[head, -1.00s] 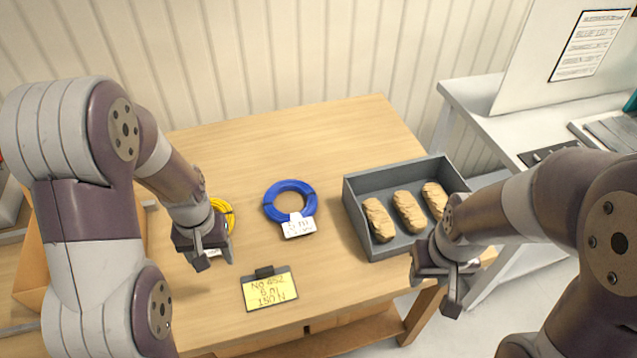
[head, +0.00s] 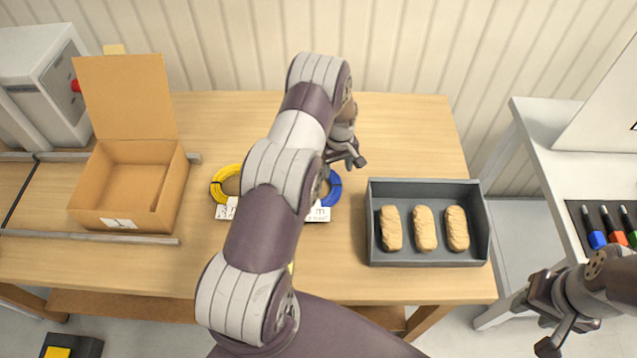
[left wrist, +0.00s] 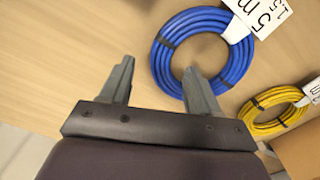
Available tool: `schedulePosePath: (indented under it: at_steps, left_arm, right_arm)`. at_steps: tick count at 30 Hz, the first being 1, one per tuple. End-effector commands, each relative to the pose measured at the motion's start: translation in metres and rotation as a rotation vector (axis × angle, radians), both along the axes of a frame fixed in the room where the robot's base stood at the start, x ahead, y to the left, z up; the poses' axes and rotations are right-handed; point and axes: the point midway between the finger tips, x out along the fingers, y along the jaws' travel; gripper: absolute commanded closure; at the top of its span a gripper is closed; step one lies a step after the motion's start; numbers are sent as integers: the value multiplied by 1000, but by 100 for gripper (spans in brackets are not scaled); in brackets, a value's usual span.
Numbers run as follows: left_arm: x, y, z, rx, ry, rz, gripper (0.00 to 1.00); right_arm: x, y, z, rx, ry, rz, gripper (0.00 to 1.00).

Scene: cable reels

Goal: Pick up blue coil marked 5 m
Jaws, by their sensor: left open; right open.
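The blue coil (head: 333,188) lies flat on the table, mostly hidden behind my left arm in the head view. In the left wrist view the whole blue coil (left wrist: 240,62) shows, with dark ties and a white tag (left wrist: 258,14) reading 5 m. My left gripper (head: 350,161) is open and empty above the table. In the wrist view one finger overlaps the near edge of the blue ring and the other is over bare wood; I see no grip on it. My right gripper (head: 550,318) is open and empty at the lower right, off the table.
A yellow coil (head: 221,180) with a white tag lies left of the blue coil. A grey tray (head: 378,255) with three loaf-shaped pieces stands on the right. An open cardboard box (head: 88,222) is at the left. The table (head: 410,130) is clear at the back.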

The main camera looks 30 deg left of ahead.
Motion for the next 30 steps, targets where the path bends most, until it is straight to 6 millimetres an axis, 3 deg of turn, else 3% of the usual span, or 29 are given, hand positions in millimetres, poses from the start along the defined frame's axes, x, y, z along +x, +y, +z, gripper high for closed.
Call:
schedulePosePath:
  at_steps: [5, 9, 16, 17, 22, 30]
  left_arm:
    - [0, 3, -23, -1, 3, 0, 38]
    - [1, 3, -46, 0, 1, -1, 38]
    - [1, 3, -52, 1, -1, -1, 38]
    - [1, 3, -52, 1, -1, -1, 42]
    - [1, 3, -52, 0, 0, -1, 97]
    - [2, 4, -51, 1, -2, -2, 100]
  right_arm:
    - [0, 0, 24, 0, 0, 0, 57]
    - [0, 0, 28, 0, 0, 0, 57]
    - [0, 0, 27, 0, 0, 0, 57]
    - [0, 0, 27, 0, 0, 0, 57]
    - [0, 0, 27, 0, 0, 0, 57]
    - [0, 0, 27, 0, 0, 0, 57]
